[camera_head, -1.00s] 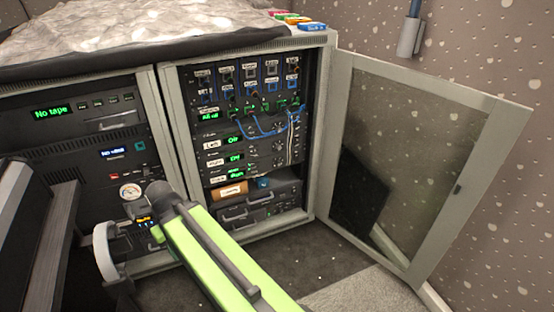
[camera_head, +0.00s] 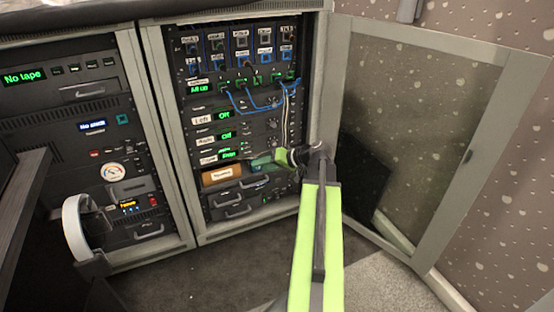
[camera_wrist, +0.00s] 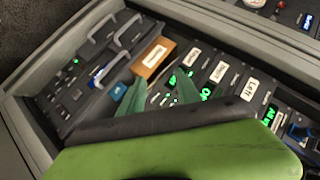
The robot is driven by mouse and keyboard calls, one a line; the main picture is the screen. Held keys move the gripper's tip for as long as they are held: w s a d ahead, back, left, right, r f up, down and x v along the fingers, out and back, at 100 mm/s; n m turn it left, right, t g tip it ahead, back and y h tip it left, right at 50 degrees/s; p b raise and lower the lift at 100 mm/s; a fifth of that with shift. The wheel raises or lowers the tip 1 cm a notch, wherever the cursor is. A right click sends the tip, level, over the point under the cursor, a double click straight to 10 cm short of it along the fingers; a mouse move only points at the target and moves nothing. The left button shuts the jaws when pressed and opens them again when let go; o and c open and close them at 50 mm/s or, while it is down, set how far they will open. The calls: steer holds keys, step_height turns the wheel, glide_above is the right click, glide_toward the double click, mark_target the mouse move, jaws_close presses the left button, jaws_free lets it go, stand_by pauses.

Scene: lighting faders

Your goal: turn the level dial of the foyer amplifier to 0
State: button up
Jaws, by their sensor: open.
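In the head view, three amplifiers labelled in white stand stacked in the open rack. The lowest (camera_head: 209,159), below Left and Right, seems to be the foyer amplifier; its label is too small to read surely. Its green display (camera_head: 229,155) is lit. Its level dial cannot be made out, and my gripper covers part of that area. My gripper (camera_head: 252,163) is open, with green fingers in front of the rack at about this amplifier's height. In the wrist view the open fingers (camera_wrist: 160,86) point toward the lowest label (camera_wrist: 192,57). I see nothing between them.
The glazed rack door (camera_head: 410,140) stands open on the right. Blue patch cables (camera_head: 240,108) hang above the amplifiers. An orange-brown labelled box (camera_head: 220,175) and drawers with handles (camera_head: 238,211) lie below. Another rack bay (camera_head: 95,140) is on the left.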

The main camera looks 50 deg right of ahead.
mark_target(275, 144)
steer(key=s+d+r+m+t+h+b, duration=0.1)
steer(key=s+d+t+h, duration=0.1)
steer(key=s+d, duration=0.4)
steer(key=s+d+r+m+t+h+b, duration=0.15)
steer(key=s+d, duration=0.25)
steer(key=d, duration=0.5)
steer(key=b+x, duration=0.1)
steer(key=x, duration=0.5)
steer(key=b+x, duration=0.1)
steer(key=x, duration=0.4)
steer(key=b+x, duration=0.2)
steer(key=x, duration=0.4)
steer(key=shift+w+r, duration=0.25)
steer(key=shift+w, duration=0.2)
